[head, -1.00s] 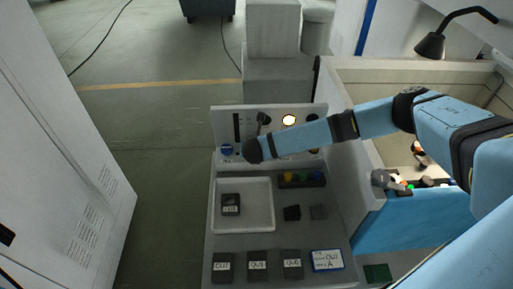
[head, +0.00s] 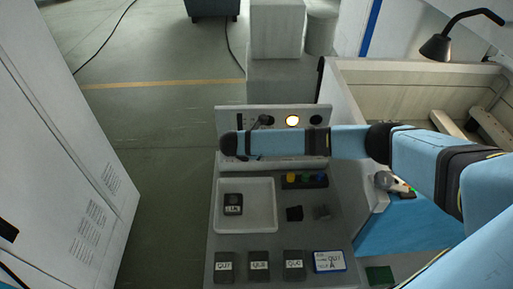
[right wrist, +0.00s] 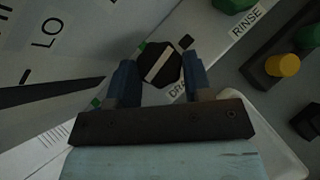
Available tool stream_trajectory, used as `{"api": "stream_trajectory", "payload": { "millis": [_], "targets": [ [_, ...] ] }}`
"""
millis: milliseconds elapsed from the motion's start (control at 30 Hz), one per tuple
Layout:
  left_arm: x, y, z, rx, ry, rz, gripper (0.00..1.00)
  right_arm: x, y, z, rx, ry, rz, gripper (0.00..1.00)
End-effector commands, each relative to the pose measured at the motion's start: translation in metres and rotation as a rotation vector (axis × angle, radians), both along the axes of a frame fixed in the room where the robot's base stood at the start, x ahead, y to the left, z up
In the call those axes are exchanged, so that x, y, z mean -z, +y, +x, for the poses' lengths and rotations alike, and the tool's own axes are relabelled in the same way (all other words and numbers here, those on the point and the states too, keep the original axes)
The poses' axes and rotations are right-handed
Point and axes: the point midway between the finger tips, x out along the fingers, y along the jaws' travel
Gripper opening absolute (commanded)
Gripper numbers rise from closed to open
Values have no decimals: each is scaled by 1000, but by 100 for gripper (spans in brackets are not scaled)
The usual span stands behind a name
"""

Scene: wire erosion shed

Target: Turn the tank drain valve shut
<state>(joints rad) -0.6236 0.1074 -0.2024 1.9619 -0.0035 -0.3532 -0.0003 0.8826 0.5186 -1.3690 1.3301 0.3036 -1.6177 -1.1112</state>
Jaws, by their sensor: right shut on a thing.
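In the right wrist view the drain valve is a black, many-sided knob (right wrist: 159,65) with a white stripe running diagonally, lower left to upper right. A partly covered label beginning "DRA" (right wrist: 178,90) lies beside it. The two blue fingers of my right gripper (right wrist: 160,78) are shut on the knob, one on each side. In the head view my right arm reaches across the upright panel (head: 222,116) from the right, and its end hides the knob and the fingers. My left gripper is in neither current view.
A "RINSE" label (right wrist: 246,22), a green knob (right wrist: 232,4) and a yellow button (right wrist: 287,65) lie near the gripper. A lit lamp (head: 292,121) is on the panel. Below are a white tray (head: 273,205) with a dark block (head: 233,204), and several labelled blocks (head: 259,266).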

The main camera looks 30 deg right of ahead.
Motion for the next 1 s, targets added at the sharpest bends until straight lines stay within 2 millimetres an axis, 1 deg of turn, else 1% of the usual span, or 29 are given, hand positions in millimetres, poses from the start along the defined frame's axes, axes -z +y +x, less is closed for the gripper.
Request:
{"api": "stream_trajectory", "payload": {
  "millis": [433,467,500,833,933,1000],
  "targets": [
    [-1,0,0,0,-1,0,43,0,-1,0,10,-2,-1,22],
    [-1,0,0,0,-1,0,43,0,-1,1,10,-2,-1,53],
    [-1,0,0,0,-1,0,43,0,-1,0,10,-2,-1,57],
    [0,0,1,0,-2,1,43,-3,3,-1,7,-1,1,57],
    [2,0,1,3,-4,4,43,-10,10,-4,7,-2,2,57],
    [4,0,1,7,-7,7,43,-19,18,-8,5,-3,2,57]
  ]
}}
